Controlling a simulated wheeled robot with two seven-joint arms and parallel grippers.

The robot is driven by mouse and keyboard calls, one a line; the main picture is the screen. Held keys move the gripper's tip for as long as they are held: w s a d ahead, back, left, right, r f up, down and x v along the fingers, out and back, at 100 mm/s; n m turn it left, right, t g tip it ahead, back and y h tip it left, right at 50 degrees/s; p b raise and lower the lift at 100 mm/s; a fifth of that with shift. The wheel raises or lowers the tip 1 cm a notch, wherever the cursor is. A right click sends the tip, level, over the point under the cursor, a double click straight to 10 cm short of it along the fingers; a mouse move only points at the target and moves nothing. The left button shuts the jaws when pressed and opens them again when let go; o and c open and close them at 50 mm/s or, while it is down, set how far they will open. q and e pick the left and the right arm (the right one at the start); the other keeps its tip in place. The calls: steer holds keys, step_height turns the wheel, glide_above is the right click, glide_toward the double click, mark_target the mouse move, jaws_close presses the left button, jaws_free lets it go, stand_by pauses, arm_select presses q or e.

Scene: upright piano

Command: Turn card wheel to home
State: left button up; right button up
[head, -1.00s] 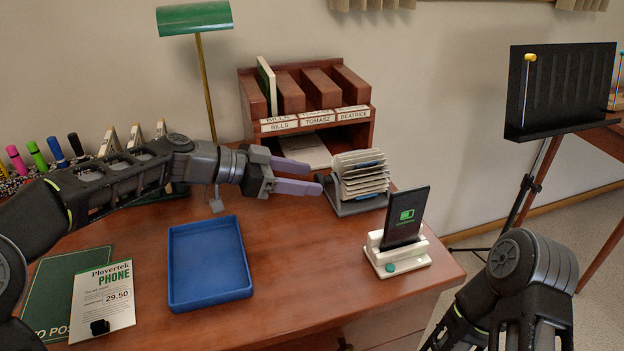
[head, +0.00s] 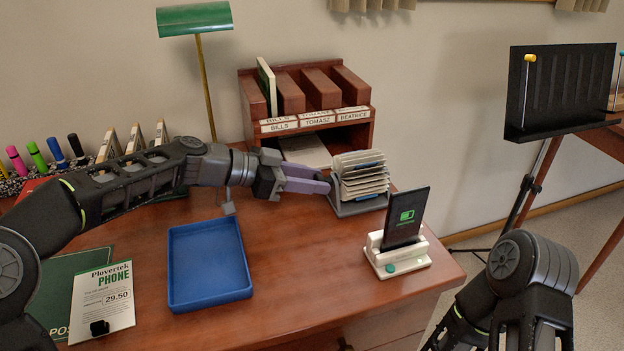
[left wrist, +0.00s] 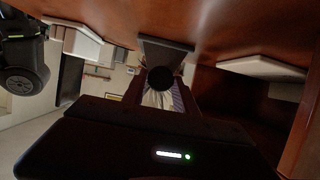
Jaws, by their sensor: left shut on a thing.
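The exact part held is hidden. In the left wrist view the wheel's base (left wrist: 167,45) and round dark knob (left wrist: 160,78) show between the fingers. My right gripper is out of view; only my right arm shows.
A phone on a white dock (head: 400,250) stands right of the wheel near the desk's front edge. A wooden letter rack (head: 360,128) is behind. A blue tray (head: 207,265) lies left, under my left arm. A green lamp (head: 194,18) rises behind the arm.

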arm_select(q)
jaws_close()
steer(key=shift+n, duration=0.3)
steer(key=shift+w+n+g+h+p, duration=0.2)
steer(key=shift+n+g+h+p, duration=0.2)
steer(key=shift+n+g+p, duration=0.65)
steer(key=shift+w+a+n+g+h+p, duration=0.1)
steer(key=shift+n+g+h+p, duration=0.35)
steer(key=shift+n+p, duration=0.5)
steer(key=o, duration=0.9)
jaws_free()
steer(key=shift+f, duration=0.1)
steer(key=shift+o, duration=0.2)
